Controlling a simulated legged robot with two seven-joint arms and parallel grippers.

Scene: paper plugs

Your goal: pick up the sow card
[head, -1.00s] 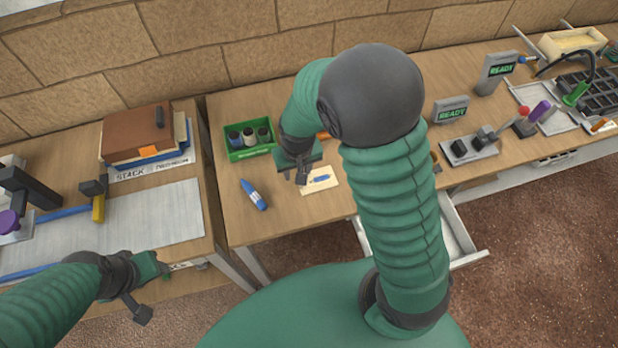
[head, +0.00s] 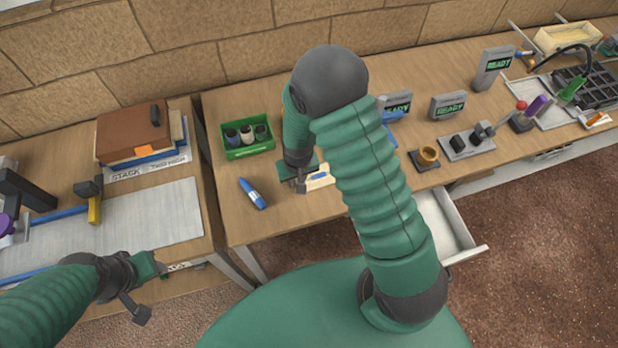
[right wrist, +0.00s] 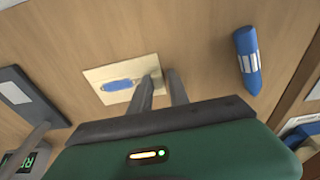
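A small cream card (head: 326,180) with a blue mark lies on the middle table; I cannot read any word on it. It also shows in the right wrist view (right wrist: 99,76), flat on the wood. My right gripper (head: 300,184) is just above the card's left edge in the head view and hides part of it. In the right wrist view its two fingers (right wrist: 161,77) stand apart with nothing between them. One finger overlaps the card's edge; I cannot tell whether it touches. My left gripper (head: 150,287) is open and empty by the left table's front edge.
A blue marker (head: 252,194) lies left of the card, below a green tray of small pots (head: 248,152). A brass ring on a dark base (head: 427,157) and grey READY boxes (head: 448,106) stand to the right. A drawer (head: 462,243) hangs open below.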

